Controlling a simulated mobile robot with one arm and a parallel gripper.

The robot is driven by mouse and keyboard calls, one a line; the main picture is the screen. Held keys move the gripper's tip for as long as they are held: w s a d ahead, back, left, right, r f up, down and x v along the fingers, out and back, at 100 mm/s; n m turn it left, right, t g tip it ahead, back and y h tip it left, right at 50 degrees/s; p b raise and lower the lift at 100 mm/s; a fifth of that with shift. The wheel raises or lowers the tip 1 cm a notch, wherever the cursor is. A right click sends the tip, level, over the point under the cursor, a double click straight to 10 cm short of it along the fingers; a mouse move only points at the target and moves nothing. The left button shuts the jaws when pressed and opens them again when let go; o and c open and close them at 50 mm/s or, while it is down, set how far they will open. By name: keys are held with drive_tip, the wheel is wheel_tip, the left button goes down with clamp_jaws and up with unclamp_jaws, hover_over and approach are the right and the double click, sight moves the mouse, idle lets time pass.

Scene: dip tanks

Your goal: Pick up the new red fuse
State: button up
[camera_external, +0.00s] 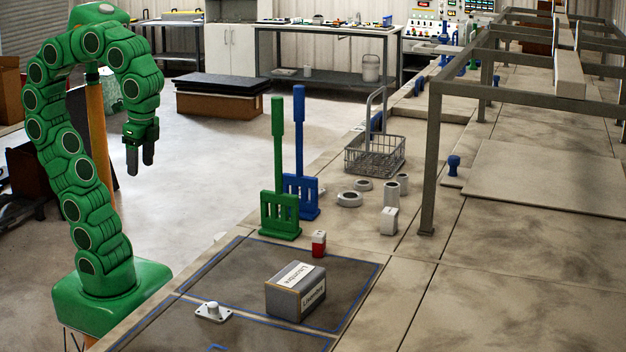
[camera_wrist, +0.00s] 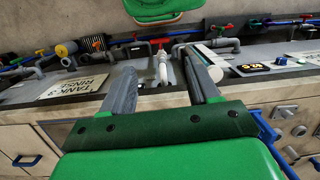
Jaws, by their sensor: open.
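A small upright block with a red lower part and a white top, which looks like the red fuse (camera_external: 319,244), stands on the bench beyond the labelled grey box in the external view. My gripper (camera_external: 140,166) hangs at the left, fingers pointing down, above the floor and well apart from the fuse. It is open and empty. In the wrist view my gripper (camera_wrist: 160,64) shows two separated grey fingers with nothing between them. I do not see the fuse in the wrist view.
A grey labelled box (camera_external: 296,290) and a white-knobbed plate (camera_external: 213,312) are near the fuse. Green (camera_external: 279,214) and blue (camera_external: 301,195) paddles stand behind it, with a white block (camera_external: 389,221) to the right. The wrist view shows pipes and a tank sign (camera_wrist: 75,88).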

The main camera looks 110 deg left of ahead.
drive_tip(key=w+a+r+n+y, duration=0.1)
drive_tip(key=w+a+n+y, duration=0.1)
drive_tip(key=w+a+n, duration=0.3)
drive_tip(key=w+a+r+n+y, duration=0.1)
drive_tip(key=w+r+n+y, duration=0.1)
drive_tip(key=w, duration=0.5)
drive_tip(key=n+t+y, duration=0.2)
drive_tip(key=n+y, duration=0.7)
drive_tip(key=n, duration=0.1)
hover_over(318, 234)
drive_tip(key=d, duration=0.5)
drive_tip(key=shift+f, duration=4.7)
wheel_tip(318, 234, down, 7)
drive_tip(key=shift+a+r, duration=0.1)
drive_tip(key=shift+a, duration=0.05)
drive_tip(key=shift+x, duration=3.75)
drive_tip(key=c, duration=1.1)
